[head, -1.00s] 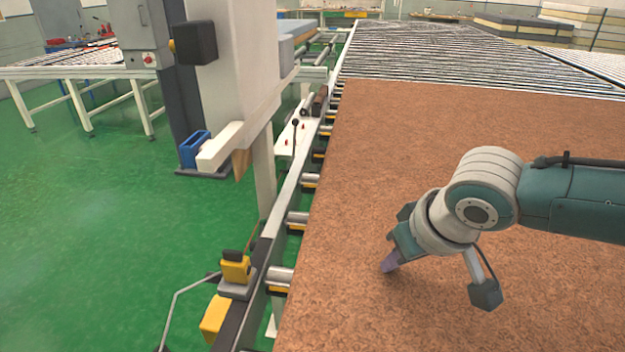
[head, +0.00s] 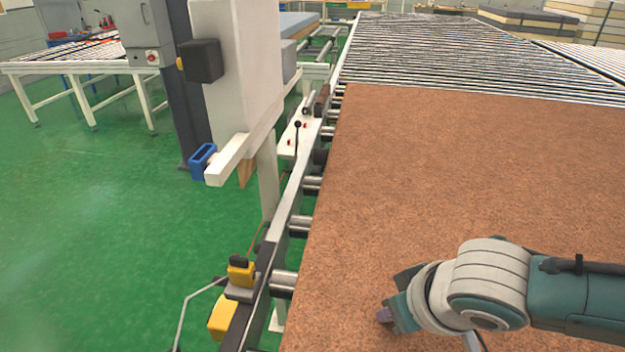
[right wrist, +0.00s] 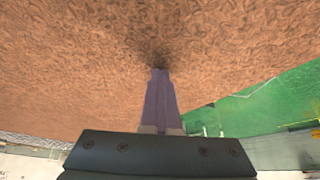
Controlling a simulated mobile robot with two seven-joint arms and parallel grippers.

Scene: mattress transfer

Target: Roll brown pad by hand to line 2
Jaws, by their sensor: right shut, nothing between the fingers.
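The brown pad (head: 440,170) is a wide, flat, mottled sheet lying on the roller conveyor and filling the right of the head view. My right gripper (head: 384,314) is low over the near part of the pad, its purple fingers together. In the right wrist view, the shut fingers (right wrist: 158,78) point at the brown surface (right wrist: 70,75), with a dark shadow at their tips, at or very close to the pad. They hold nothing. My left gripper is not in view.
Bare rollers (head: 440,50) continue beyond the pad's far edge. A conveyor side rail (head: 292,205) with a yellow device (head: 240,272) runs along the pad's left. A white machine column (head: 240,80) stands beside it. Green floor (head: 90,230) is open at left.

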